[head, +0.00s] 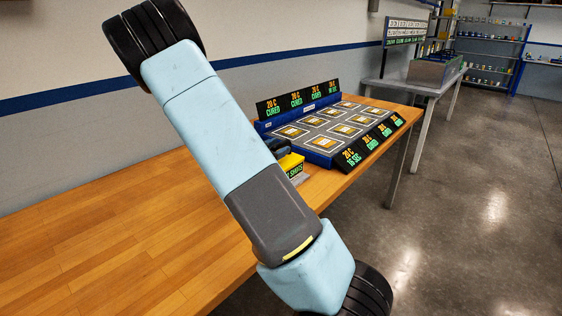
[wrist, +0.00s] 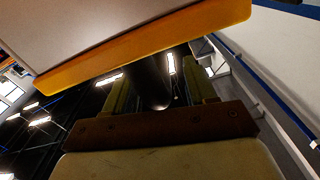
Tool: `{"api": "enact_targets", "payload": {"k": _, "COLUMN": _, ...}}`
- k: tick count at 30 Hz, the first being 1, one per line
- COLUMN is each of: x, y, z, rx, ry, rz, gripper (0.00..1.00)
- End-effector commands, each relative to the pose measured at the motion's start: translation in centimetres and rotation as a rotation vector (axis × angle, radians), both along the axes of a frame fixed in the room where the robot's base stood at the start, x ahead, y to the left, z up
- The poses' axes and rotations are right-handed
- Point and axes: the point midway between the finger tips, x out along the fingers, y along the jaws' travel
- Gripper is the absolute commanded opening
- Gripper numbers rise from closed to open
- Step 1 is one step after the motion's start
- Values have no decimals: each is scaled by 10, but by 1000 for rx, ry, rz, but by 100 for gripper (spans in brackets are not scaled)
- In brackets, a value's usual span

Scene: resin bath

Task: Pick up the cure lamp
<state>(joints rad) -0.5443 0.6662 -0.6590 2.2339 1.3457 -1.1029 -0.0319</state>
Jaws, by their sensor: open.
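In the head view a yellow block with a lit "SHOTS" display (head: 292,168) sits on the wooden bench beside the blue panel rack, partly hidden behind my arm. It looks like the cure lamp, with dark parts at its top. In the wrist view my gripper (wrist: 158,78) is open. A dark rounded bar (wrist: 150,88), perhaps the lamp's handle, shows between its fingers; I cannot tell whether they touch it. A pale slab with an orange-yellow edge (wrist: 150,47) crosses above it, probably part of the lamp. My gripper is hidden in the head view.
The wooden bench (head: 110,225) is bare at left. A blue-edged rack of panels (head: 325,132) with lit "20 C CURED" signs stands close behind the yellow block. A grey table (head: 410,86) and shelves (head: 490,50) stand farther back. The concrete floor at right is clear.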

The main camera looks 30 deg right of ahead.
Motion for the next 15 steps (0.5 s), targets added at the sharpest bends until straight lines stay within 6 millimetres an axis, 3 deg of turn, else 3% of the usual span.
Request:
{"api": "enact_targets", "payload": {"k": 7, "x": 1, "y": -3, "z": 0, "rx": 1, "ry": 0, "rz": 0, "gripper": 56}}
{"api": "enact_targets", "payload": {"k": 15, "x": 1, "y": -3, "z": 0, "rx": 1, "ry": 0, "rz": -1, "gripper": 30}}
